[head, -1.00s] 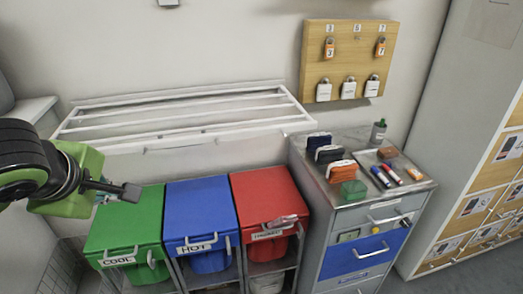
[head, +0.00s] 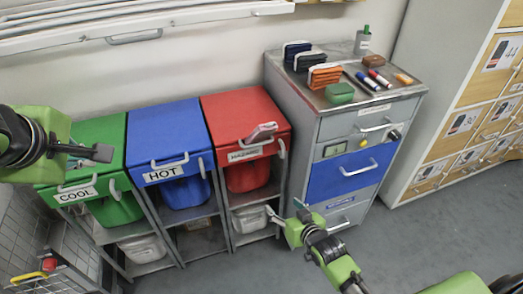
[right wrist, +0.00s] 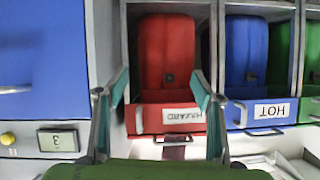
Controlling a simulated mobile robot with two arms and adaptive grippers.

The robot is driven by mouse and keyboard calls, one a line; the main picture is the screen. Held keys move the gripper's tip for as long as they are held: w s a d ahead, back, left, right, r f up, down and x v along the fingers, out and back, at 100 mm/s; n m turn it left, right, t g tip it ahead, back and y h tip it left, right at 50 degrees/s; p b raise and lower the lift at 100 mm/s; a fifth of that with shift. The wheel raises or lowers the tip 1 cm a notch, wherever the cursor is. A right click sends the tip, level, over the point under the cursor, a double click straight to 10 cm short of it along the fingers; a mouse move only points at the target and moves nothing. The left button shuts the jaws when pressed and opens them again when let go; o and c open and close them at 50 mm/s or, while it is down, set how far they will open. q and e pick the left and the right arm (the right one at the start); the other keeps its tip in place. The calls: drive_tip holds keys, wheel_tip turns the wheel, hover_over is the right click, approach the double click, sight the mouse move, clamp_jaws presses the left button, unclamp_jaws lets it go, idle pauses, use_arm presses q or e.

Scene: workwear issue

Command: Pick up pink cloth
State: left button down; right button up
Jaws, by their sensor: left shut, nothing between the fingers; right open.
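A small pale pink cloth (head: 262,131) lies at the front edge of the red HAZARD bin's lid (head: 236,108), by the handle. My right gripper (head: 285,210) is open and empty, below and in front of the red bin, apart from the cloth. In the right wrist view its two fingers (right wrist: 160,88) stand spread with the red bin (right wrist: 167,60) between and beyond them, seen upside down. My left gripper (head: 102,153) is shut and empty above the green COOL bin (head: 98,143).
A blue HOT bin (head: 165,128) stands between the green and red bins. A grey cabinet (head: 340,125) at right holds pouches, markers and a green box. The floor before the cabinet is clear.

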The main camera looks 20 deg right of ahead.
wheel_tip(320, 180, up, 8)
drive_tip(key=w+t+b, duration=0.3)
drive_tip(key=t+y+b, duration=0.2)
drive_tip(key=b, duration=0.2)
approach(262, 137)
drive_tip(key=w, duration=0.3)
drive_tip(key=w+a, duration=0.1)
drive_tip(key=w, duration=0.1)
drive_tip(key=shift+w+f+b, duration=0.2)
drive_tip(key=shift+f+b, duration=0.1)
drive_tip(key=shift+f, duration=0.1)
drive_tip(key=shift+w+a+r+b, duration=0.1)
drive_tip(key=shift+w+a, duration=0.05)
drive_tip(key=shift+w, duration=0.8)
drive_tip(key=shift+w+a+r+b, duration=0.1)
drive_tip(key=shift+w+a, duration=0.05)
drive_tip(key=shift+w, duration=0.8)
drive_tip(key=shift+w+a+b, duration=0.1)
drive_tip(key=shift+w+a, duration=0.05)
drive_tip(key=shift+w, duration=0.8)
use_arm(q)
wheel_tip(262, 137, down, 10)
drive_tip(key=shift+s, duration=0.15)
use_arm(e)
drive_tip(key=c, duration=1.3)
use_arm(q)
drive_tip(key=shift+d, duration=0.1)
